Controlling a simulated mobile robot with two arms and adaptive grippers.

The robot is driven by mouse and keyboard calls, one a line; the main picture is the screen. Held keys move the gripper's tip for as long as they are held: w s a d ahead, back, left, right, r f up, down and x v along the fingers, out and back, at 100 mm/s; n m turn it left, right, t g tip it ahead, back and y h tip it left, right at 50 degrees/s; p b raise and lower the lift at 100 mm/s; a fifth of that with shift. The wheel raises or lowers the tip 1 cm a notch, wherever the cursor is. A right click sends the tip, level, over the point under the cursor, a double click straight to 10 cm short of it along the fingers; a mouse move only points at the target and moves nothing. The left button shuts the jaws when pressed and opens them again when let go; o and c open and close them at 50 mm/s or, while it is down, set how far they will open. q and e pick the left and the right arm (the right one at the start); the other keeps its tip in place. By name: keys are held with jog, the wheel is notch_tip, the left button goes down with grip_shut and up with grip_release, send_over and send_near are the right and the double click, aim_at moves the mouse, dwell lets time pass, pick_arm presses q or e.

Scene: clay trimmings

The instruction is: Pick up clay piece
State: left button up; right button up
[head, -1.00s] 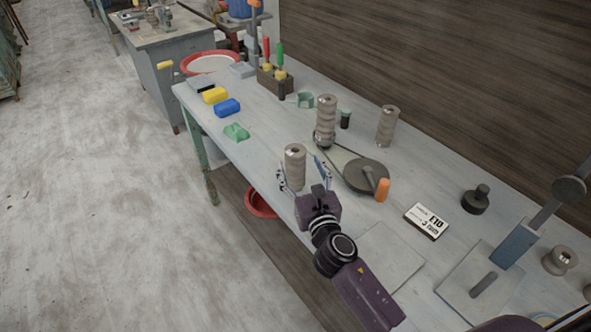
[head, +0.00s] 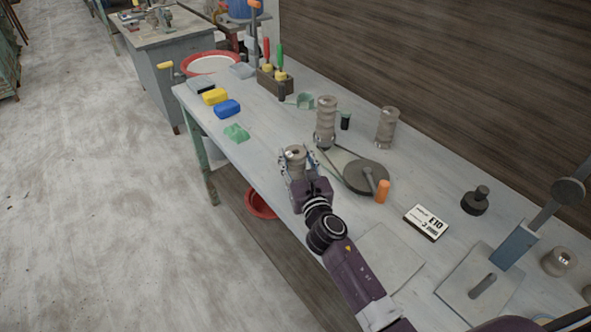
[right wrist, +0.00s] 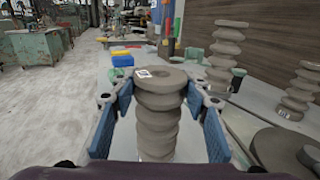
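A grey-brown ribbed clay piece (head: 295,152) stands upright near the table's left edge. It also shows in the right wrist view (right wrist: 158,118), with a small white label on its flat top. My right gripper (head: 298,163) is around it, one blue-padded finger on each side. In the right wrist view the gripper (right wrist: 160,104) is open, with a gap between each pad and the clay. The gripper hides the piece's lower part in the head view. My left gripper is not in view.
Two more ribbed stacks (head: 326,122) (head: 387,127) stand behind, with a dark disc (head: 366,176) nearby. Yellow (head: 215,96) and blue (head: 228,108) blocks and a green lump (head: 236,132) lie farther along the table. A red bowl (head: 262,203) sits below the table edge.

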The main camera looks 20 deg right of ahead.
grip_shut()
jog(key=shift+r, duration=0.1)
jog(key=shift+r, duration=0.1)
